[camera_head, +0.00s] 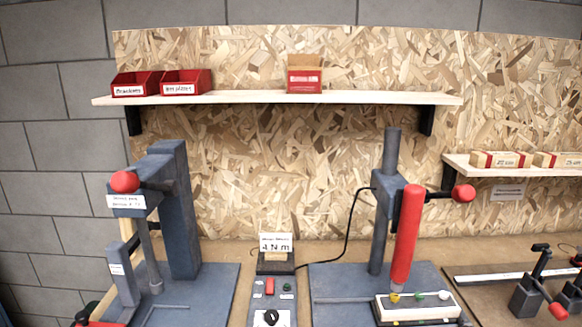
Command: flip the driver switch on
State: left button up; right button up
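A grey control box (283,306) stands at the bottom centre of the bench. It carries a small red switch or button (269,286), a green button (287,287) and a black knob (271,317). I cannot tell the red switch's position at this size. A sign reading "4 Nm" (275,243) stands behind the box. The red driver (407,235) hangs upright on a grey column stand to the right, its tip over a white block (418,307). A black cable runs from near the stand down toward the box. Neither of my grippers is in view.
A grey press (172,215) with a red ball knob stands at left. A wooden shelf (270,98) with red bins and a carton spans above. Toggle clamps (541,285) stand at far right. Bare bench shows around the control box.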

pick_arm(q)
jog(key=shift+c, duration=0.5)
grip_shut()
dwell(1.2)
